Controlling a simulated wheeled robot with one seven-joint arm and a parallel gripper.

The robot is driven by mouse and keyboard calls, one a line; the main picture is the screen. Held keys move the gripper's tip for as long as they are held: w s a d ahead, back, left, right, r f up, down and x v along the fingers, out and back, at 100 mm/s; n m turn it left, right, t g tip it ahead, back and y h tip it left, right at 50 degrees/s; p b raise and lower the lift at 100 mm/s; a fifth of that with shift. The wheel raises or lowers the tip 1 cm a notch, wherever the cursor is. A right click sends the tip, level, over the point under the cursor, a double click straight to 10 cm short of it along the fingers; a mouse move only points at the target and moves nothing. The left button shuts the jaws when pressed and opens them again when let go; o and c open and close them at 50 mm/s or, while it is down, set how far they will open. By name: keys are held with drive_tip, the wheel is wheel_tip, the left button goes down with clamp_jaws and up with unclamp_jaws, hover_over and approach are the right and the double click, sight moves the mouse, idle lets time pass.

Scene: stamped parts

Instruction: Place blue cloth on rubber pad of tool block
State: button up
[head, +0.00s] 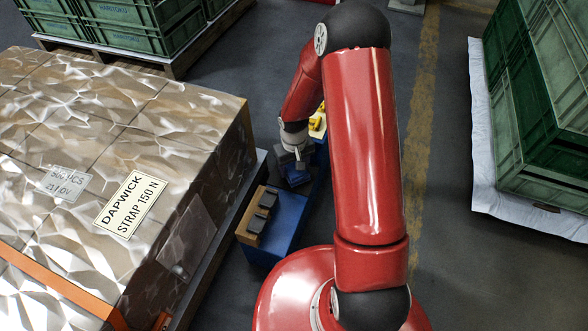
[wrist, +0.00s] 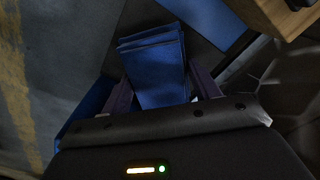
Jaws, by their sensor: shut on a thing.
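The folded blue cloth (wrist: 155,65) is between the two fingers of my gripper (wrist: 163,89) in the wrist view, with its layered edge facing away from the palm. A wooden tool block (head: 258,211) with several dark pieces sits on a blue stand (head: 288,222), nearer the base than the gripper. A wooden corner of it shows in the wrist view (wrist: 282,14). I cannot tell which dark surface is the rubber pad.
A large wrapped load (head: 90,140) with a label stands close on the left. Yellow items (head: 317,122) lie behind my gripper. Green crates (head: 540,100) stand on the right and more crates (head: 130,25) at the back left. The floor right of my arm is clear.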

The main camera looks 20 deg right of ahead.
drive_tip(key=shift+f, duration=0.7)
drive_tip(key=shift+f, duration=0.15)
drive_tip(key=o, duration=0.9)
drive_tip(key=shift+o, duration=0.2)
